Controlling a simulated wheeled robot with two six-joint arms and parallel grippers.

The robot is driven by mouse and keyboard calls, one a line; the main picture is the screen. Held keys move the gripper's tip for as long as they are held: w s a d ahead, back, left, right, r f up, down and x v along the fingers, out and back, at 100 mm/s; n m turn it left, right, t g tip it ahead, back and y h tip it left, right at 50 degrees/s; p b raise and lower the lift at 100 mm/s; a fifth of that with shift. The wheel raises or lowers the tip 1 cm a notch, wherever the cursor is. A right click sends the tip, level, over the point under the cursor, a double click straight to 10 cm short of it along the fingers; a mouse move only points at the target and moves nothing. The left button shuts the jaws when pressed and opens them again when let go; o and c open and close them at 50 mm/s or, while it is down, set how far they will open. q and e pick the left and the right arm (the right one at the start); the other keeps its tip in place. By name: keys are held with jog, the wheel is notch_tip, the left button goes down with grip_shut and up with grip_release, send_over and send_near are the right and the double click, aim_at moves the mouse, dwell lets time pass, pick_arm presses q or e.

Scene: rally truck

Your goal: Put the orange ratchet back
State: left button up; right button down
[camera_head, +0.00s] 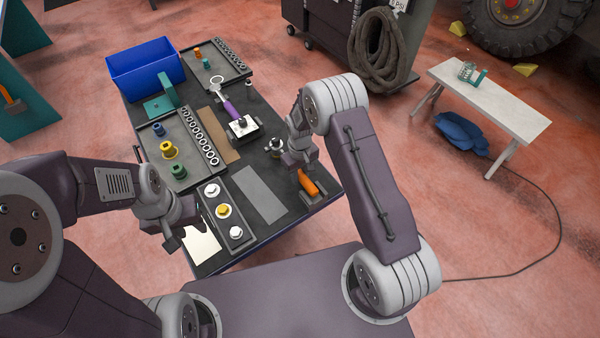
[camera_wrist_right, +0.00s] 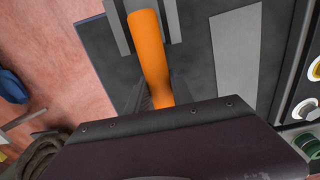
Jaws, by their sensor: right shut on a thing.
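The orange ratchet (camera_head: 308,184) is at the right front corner of the dark workbench. My right gripper (camera_head: 300,170) is over it from above and shut on it. In the right wrist view its orange handle (camera_wrist_right: 151,55) runs up from between my fingers, which are mostly hidden. A grey holder (camera_head: 314,197) is right by the handle; its grey sides show in the right wrist view (camera_wrist_right: 119,25). I cannot tell whether the ratchet rests on it or is just above. My left gripper (camera_head: 182,228) hangs near the front left of the bench; its jaw state is unclear.
A tray with white and yellow round pieces (camera_head: 236,242) and a flat grey pad (camera_head: 260,194) lie on the bench. A purple-handled tool (camera_head: 228,106) stands on a block further back. Socket trays and a blue bin (camera_head: 146,68) fill the back left.

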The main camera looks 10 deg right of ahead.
jog(key=shift+f, duration=0.2)
jog(key=c, duration=1.1)
grip_release()
jog(key=shift+s, duration=0.1)
